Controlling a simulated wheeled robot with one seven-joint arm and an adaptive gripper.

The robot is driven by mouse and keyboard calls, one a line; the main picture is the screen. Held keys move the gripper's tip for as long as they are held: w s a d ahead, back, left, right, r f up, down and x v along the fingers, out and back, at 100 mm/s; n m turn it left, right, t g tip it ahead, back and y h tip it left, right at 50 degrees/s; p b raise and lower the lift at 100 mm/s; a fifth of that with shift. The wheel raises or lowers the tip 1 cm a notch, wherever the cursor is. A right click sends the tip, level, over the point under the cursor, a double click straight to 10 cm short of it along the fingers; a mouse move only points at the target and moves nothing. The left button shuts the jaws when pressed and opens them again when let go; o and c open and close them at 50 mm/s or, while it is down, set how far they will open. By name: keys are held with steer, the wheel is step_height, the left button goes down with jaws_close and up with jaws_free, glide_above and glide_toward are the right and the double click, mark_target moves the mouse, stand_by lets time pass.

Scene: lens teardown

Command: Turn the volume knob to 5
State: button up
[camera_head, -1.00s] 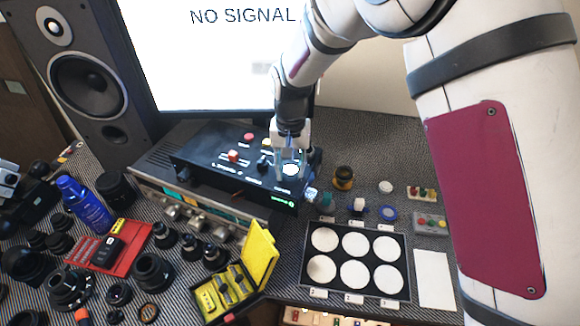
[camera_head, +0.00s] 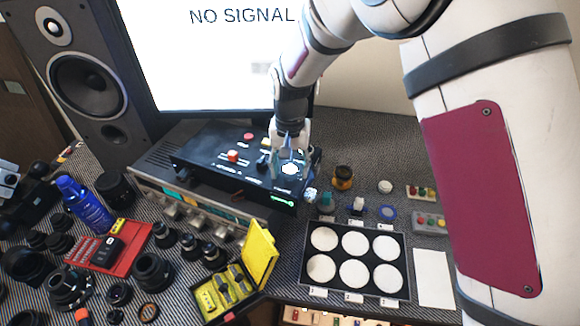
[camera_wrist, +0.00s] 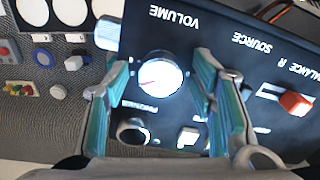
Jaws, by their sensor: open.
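The volume knob (camera_wrist: 161,78) is a round, bright white dial with a short red pointer mark, under the word VOLUME on a black control box (camera_wrist: 215,25). In the head view the knob (camera_head: 291,169) shows as a bright disc at the right end of the box (camera_head: 222,160). My gripper (camera_wrist: 160,85) is open, with one teal finger on each side of the knob. Gaps show between the knob and the fingers, so I see no grip. In the head view my gripper (camera_head: 288,165) is over the right end of the box. The number at the pointer is too small to read.
A red-capped slider (camera_wrist: 294,103) sits beside the knob, with a dark round socket (camera_wrist: 132,131) and a white button (camera_wrist: 188,137) close by. The box rests on a silver amplifier (camera_head: 185,205). A tray of white discs (camera_head: 355,260) lies to the right.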

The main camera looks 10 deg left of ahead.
mark_target(292, 169)
step_height(292, 169, up, 12)
stand_by(0.5)
stand_by(0.3)
steer(key=s+d+r+t+y, duration=0.1)
steer(key=s+d+r, duration=0.2)
steer(key=d+r, duration=0.5)
steer(key=s+d+r+t, duration=0.2)
steer(key=s+d+r, duration=0.3)
steer(key=d, duration=0.6)
steer(key=s+d+r+m+t+h, duration=0.1)
steer(key=s+d+r+t, duration=0.1)
steer(key=s+d, duration=1)
steer(key=shift+s+d+t, duration=0.2)
steer(key=shift+s+t, duration=0.1)
steer(key=shift+s, duration=0.9)
